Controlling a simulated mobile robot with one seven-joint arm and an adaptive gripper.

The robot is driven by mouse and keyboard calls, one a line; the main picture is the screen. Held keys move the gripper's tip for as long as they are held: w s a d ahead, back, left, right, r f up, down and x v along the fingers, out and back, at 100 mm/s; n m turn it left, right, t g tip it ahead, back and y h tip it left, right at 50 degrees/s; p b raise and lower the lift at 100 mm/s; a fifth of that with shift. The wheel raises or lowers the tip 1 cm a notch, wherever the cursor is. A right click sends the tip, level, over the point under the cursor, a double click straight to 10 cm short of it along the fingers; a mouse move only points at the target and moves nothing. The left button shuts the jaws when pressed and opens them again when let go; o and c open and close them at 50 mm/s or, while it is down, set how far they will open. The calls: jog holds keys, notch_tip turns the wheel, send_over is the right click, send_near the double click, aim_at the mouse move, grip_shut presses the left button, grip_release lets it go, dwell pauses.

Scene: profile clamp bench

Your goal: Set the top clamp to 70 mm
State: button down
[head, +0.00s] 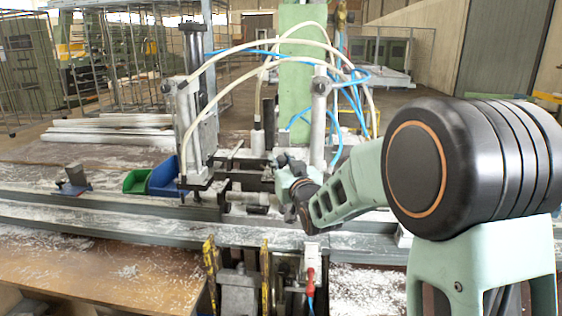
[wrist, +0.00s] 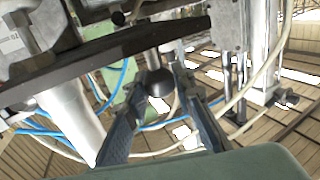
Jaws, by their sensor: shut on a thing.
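The clamp assembly (head: 200,125) stands on the bench with upright cylinders and hoses; I cannot tell which part is the top clamp. No 70 mm mark or scale reading is legible. My gripper (head: 284,163) reaches in from the right beside the assembly's right-hand metal column (head: 317,125). In the wrist view the two fingers of my gripper (wrist: 160,78) close on a round black knob (wrist: 158,83). What the knob is fixed to is mostly hidden.
Pale hoses (head: 255,50) and blue hoses (head: 352,92) loop close around my gripper. A blue bin (head: 163,178) and a green bin (head: 137,181) stand at the left. A long metal rail (head: 110,222) runs along the bench's front.

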jog(key=shift+r, duration=2.05)
jog(key=c, duration=1.7)
grip_release()
jog(key=shift+o, duration=0.2)
jog(key=shift+f, duration=0.2)
jog(key=shift+s+d, duration=0.15)
jog(key=shift+s, duration=0.15)
jog(key=v, duration=1.1)
jog(key=shift+s, duration=0.15)
